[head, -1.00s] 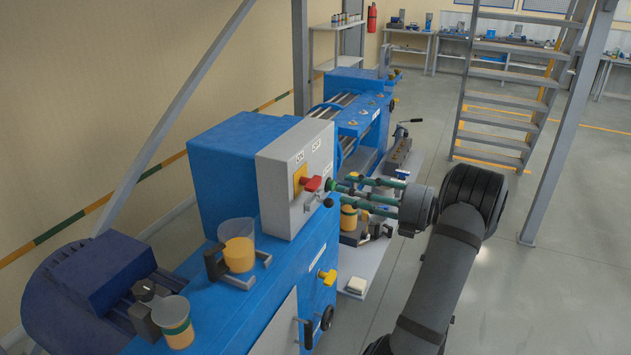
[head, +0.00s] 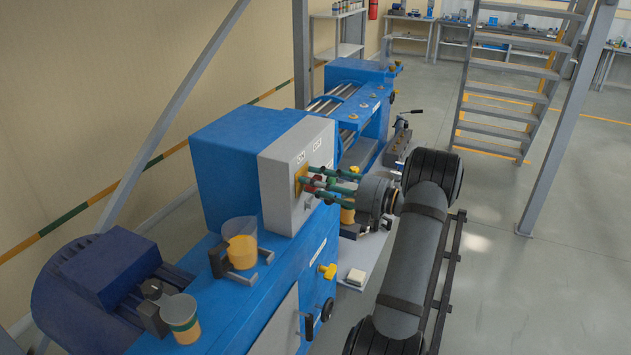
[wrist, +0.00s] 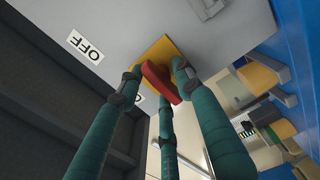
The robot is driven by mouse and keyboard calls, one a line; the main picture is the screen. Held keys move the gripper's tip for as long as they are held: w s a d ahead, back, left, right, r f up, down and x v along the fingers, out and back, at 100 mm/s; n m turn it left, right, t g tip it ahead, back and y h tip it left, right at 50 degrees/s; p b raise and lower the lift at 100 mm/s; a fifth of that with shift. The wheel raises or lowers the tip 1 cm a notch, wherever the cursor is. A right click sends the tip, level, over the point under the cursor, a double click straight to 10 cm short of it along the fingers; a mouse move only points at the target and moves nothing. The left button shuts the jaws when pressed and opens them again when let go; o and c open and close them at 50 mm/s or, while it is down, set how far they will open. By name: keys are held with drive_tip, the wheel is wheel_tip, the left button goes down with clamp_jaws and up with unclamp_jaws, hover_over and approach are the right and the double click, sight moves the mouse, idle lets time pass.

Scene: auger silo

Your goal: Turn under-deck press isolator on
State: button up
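The isolator's red handle (wrist: 161,82) sits on a yellow plate (wrist: 150,51) on the face of a grey box (head: 282,190). An OFF label (wrist: 85,47) shows clear of my fingers in the wrist view; the other label is partly hidden there. In the head view, the ON label (head: 300,158) and the OFF label (head: 317,146) are above the plate. My gripper (head: 309,180) has green fingers spread around the red handle, with the handle between them. A small gap shows on the left finger's side; contact on the right is unclear. In the head view the fingers cover much of the handle.
The grey box is on a blue machine (head: 225,160). A jug (head: 241,243) and a cup (head: 180,318) stand on the machine's blue top. A yellow knob (head: 328,271) sticks out below the box. Metal stairs (head: 508,80) stand at the back right, with clear floor before them.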

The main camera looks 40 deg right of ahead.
drive_tip(key=shift+c, duration=1.1)
drive_tip(key=shift+r, duration=0.1)
clamp_jaws()
drive_tip(key=shift+n+b, duration=0.3)
drive_tip(key=n+b, duration=0.3)
drive_tip(key=shift+n, duration=0.4)
drive_tip(key=n+b, duration=0.4)
drive_tip(key=shift+f+n, duration=0.25)
drive_tip(key=shift+n, duration=0.05)
drive_tip(key=n+b, duration=0.4)
drive_tip(key=b, duration=0.1)
drive_tip(key=shift+a+f, duration=0.1)
drive_tip(key=shift+a, duration=0.05)
drive_tip(key=n+b, duration=0.4)
drive_tip(key=shift+n+b, duration=0.3)
drive_tip(key=shift+n, duration=0.1)
